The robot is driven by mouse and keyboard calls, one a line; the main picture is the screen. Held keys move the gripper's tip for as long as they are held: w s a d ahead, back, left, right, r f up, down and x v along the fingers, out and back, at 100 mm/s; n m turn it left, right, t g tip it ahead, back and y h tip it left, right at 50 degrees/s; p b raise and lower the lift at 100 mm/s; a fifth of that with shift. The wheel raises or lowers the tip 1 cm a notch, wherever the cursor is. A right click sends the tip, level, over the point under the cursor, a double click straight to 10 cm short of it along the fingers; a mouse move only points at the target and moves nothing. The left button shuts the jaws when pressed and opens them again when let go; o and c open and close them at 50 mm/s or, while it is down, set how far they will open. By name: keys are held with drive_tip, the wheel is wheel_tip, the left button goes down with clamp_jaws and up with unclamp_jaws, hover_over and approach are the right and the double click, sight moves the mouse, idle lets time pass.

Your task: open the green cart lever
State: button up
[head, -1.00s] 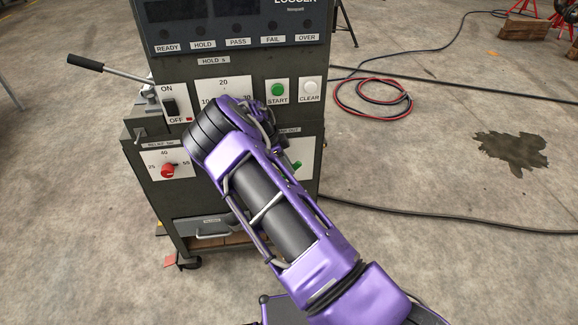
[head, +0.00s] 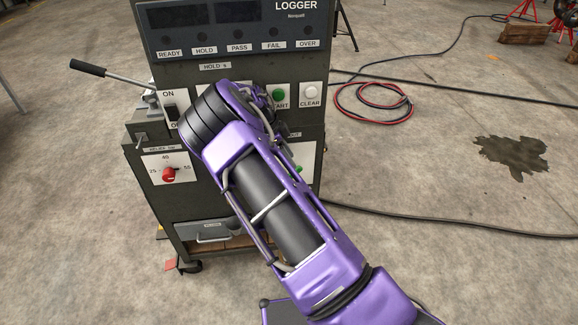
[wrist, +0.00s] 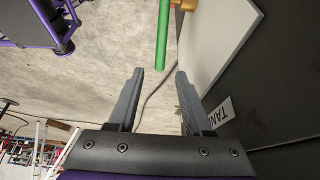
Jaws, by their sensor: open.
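The green lever (wrist: 163,40) shows in the wrist view as a straight green bar. It comes from a brass-coloured fitting (wrist: 186,4) at the top edge, beside a pale plate on the dark cart panel. My gripper (wrist: 160,72) is open, with its two grey fingers apart and nothing between them. The lever's free end lies just beyond the fingertips, roughly in line with the gap; I cannot tell the exact depth. In the head view my arm covers most of the lever, with only a bit of green (head: 297,168) at its right side. My gripper is hidden there.
The dark cart (head: 200,215) carries a red knob (head: 169,174), a black-handled lever (head: 90,68) sticking out left, and START and CLEAR buttons. A red and black hose (head: 372,105) lies on the floor at right. The floor right of the cart is mostly clear.

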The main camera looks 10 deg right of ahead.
wheel_tip(320, 180, up, 4)
drive_tip(key=shift+r, duration=0.1)
